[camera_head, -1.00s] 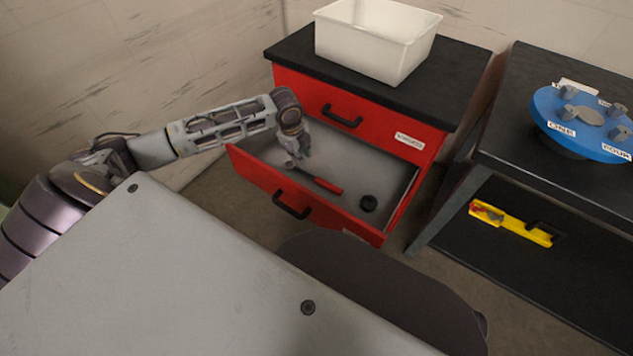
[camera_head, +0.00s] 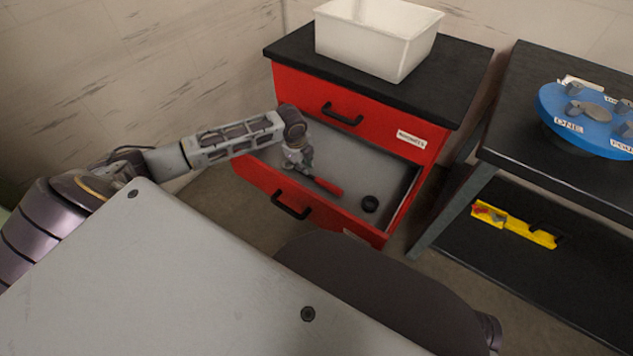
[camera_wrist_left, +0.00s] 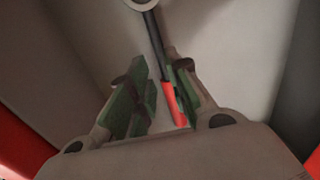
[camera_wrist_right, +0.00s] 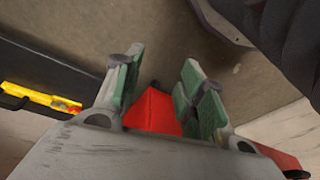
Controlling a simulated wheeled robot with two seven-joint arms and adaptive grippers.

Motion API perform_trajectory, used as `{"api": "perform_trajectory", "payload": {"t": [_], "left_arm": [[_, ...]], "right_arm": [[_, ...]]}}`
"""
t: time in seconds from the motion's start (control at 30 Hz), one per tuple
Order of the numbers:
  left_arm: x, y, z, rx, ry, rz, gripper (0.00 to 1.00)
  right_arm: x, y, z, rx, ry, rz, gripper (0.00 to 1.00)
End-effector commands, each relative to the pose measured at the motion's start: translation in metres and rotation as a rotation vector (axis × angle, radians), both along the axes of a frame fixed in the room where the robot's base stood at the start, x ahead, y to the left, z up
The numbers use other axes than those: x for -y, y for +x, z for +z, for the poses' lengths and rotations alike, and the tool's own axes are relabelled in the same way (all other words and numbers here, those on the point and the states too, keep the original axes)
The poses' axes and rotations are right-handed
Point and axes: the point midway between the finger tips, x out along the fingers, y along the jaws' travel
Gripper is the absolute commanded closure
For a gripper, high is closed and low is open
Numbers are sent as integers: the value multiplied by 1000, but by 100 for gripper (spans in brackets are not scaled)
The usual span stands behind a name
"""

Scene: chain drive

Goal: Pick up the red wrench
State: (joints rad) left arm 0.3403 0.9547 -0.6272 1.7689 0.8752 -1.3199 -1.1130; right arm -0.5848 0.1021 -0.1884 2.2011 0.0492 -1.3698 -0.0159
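The red wrench lies in the open lower drawer (camera_head: 388,212), its red handle (camera_head: 328,186) toward the middle and its metal head partly hidden by my left gripper (camera_head: 299,168). In the left wrist view my left gripper (camera_wrist_left: 158,75) is open. The wrench's dark shank (camera_wrist_left: 154,40) and red handle (camera_wrist_left: 172,103) show between its fingers, nearer the right finger; I cannot tell if they touch. The ring end is beyond the fingertips. My right gripper (camera_wrist_right: 162,68) is open in the right wrist view and out of sight in the head view.
A white bin (camera_head: 372,45) stands on the red cabinet (camera_head: 375,130). A black table (camera_head: 540,165) at right carries a blue disc (camera_head: 572,135); a yellow tool (camera_head: 515,225) lies on its shelf.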

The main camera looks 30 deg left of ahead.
Motion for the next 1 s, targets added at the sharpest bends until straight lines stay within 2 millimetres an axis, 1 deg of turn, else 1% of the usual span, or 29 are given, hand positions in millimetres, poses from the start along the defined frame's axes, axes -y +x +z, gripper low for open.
{"api": "perform_trajectory", "payload": {"t": [0.03, 0.1, 0.27, 0.53, 0.67, 0.77, 1.0], "left_arm": [[0, 1, -6, 0, 0, 1, 81], [0, 2, -10, 1, 0, 1, 81], [0, 3, -13, 1, 0, 0, 81], [0, 3, -13, 1, 0, 0, 81], [0, 3, -16, 0, 0, 0, 81], [0, 5, -22, 0, 0, 0, 81], [-2, 10, -41, 0, 1, 0, 81]], "right_arm": [[-1, 0, 2, 6, 2, 1, 60], [-1, 1, 6, 13, 5, 1, 60], [-1, 2, 11, 16, 6, 3, 60], [-1, 1, 10, 15, 6, 3, 60], [-1, 1, 7, 14, 6, 3, 60], [-2, 1, 7, 15, 7, 4, 60], [-5, 2, 23, 48, 22, 5, 60]]}}
